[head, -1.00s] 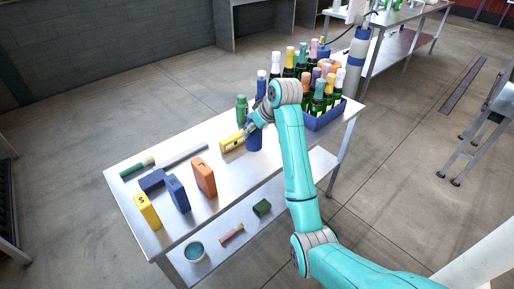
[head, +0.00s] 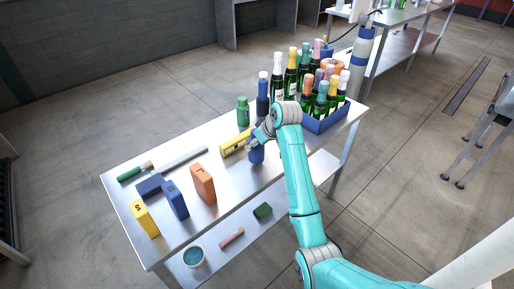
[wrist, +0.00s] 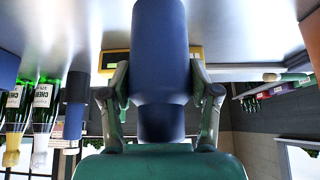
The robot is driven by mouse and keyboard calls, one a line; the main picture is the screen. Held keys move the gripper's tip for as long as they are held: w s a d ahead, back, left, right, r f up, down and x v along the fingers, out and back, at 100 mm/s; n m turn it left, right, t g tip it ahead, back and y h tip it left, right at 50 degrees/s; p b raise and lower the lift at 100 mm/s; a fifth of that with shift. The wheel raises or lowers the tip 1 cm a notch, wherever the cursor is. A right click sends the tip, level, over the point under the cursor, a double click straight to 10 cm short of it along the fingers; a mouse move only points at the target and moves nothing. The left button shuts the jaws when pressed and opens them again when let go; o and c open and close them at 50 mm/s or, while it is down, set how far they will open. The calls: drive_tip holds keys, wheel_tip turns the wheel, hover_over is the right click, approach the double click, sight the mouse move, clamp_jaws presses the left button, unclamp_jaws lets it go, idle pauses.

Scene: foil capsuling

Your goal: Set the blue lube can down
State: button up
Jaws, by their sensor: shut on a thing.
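The blue lube can (head: 257,154) is upright at the table's near side, in the middle of the head view, partly hidden by my gripper. My gripper (head: 257,143) is shut on the can. In the wrist view the can (wrist: 160,50) fills the middle, with the fingers of my gripper (wrist: 160,95) on both sides of it. The picture there is upside down. I cannot tell whether the can's base touches the steel table (head: 228,187).
A yellow level-like tool (head: 234,145) lies just behind the can, with a green can (head: 243,112) and a dark blue bottle (head: 262,98) beyond. A blue crate of bottles (head: 325,122) stands right. Orange (head: 203,184), blue (head: 176,200) and yellow (head: 145,218) blocks stand left.

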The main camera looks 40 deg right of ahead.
drive_tip(key=shift+f, duration=1)
drive_tip(key=shift+f, duration=0.15)
drive_tip(key=o, duration=1.2)
drive_tip(key=v, duration=1.2)
